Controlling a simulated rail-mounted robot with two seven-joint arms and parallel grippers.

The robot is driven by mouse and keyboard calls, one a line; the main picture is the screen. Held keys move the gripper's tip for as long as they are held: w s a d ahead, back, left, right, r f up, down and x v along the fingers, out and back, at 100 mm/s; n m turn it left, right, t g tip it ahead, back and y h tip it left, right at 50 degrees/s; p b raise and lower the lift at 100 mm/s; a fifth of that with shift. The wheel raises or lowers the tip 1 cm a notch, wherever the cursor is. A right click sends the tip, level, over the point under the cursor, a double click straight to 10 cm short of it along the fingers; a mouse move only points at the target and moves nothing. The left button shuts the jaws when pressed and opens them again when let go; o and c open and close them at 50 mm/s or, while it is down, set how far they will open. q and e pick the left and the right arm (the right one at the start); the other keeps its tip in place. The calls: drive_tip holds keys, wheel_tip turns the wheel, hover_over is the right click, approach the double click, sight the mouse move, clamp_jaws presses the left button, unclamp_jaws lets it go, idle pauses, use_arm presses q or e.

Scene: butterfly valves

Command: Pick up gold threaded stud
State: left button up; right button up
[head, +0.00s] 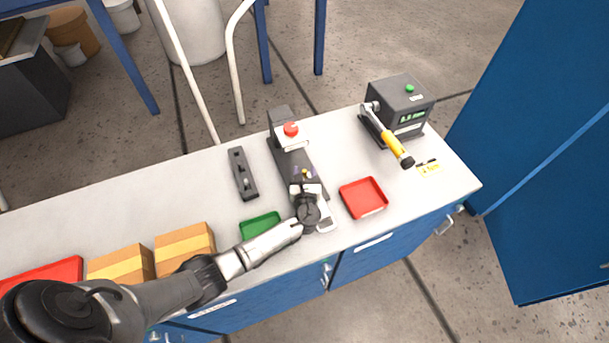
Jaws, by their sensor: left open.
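A small gold piece, which looks like the gold threaded stud (305,173), shows on the dark fixture (283,150) in the middle of the bench. It is too small to make out its thread. My left arm reaches in from the lower left, and my left gripper (311,190) is over the near end of the fixture, close to the gold piece. The gripper is open. Its fingers are small in this view and partly hidden by the wrist, and I cannot tell whether they touch the piece. My right gripper is not in view.
A red tray (382,189) is right of the gripper and a green tray (246,226) left of it. A dark block with holes (242,173) lies farther left. Cardboard boxes (184,240) stand near my arm. A device with a yellow-handled tool (393,146) stands at the right.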

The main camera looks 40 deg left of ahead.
use_arm(q)
drive_tip(key=shift+w+a, duration=0.1)
drive_tip(key=shift+c, duration=0.3)
clamp_jaws()
